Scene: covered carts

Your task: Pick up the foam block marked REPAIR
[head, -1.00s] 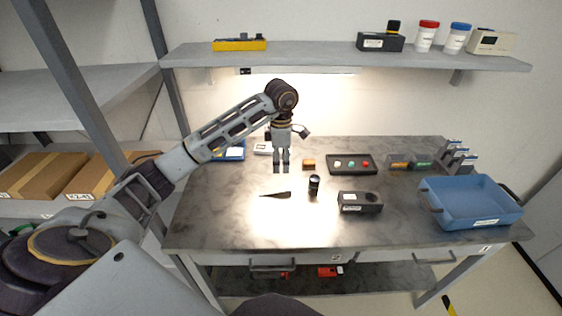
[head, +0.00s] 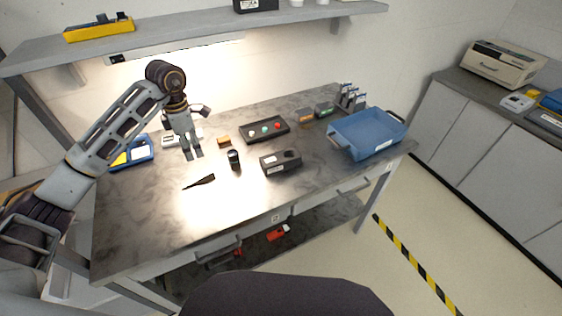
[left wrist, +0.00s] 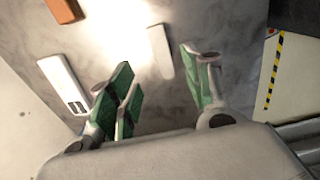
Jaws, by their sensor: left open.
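No marking that reads REPAIR is legible, so I cannot tell which piece is the foam block. A small orange-brown block (head: 224,141) lies on the workbench (head: 130,215) right of my left gripper (head: 194,155). An orange block (head: 305,116) and a green block (head: 325,110) lie near the back right, their labels too small to read. My left gripper is open and empty above the bench. In the left wrist view its fingers (left wrist: 160,90) are apart; an orange block (left wrist: 62,10) and a pale block (left wrist: 160,51) lie beyond them. My right gripper is out of view.
A blue bin (head: 368,135) stands at the bench's right end. A button tray (head: 248,134), black box (head: 281,162), dark cylinder (head: 234,159) and dark pointed tool (head: 199,182) lie mid-bench. A shelf (head: 200,35) hangs above. The bench's front left is clear.

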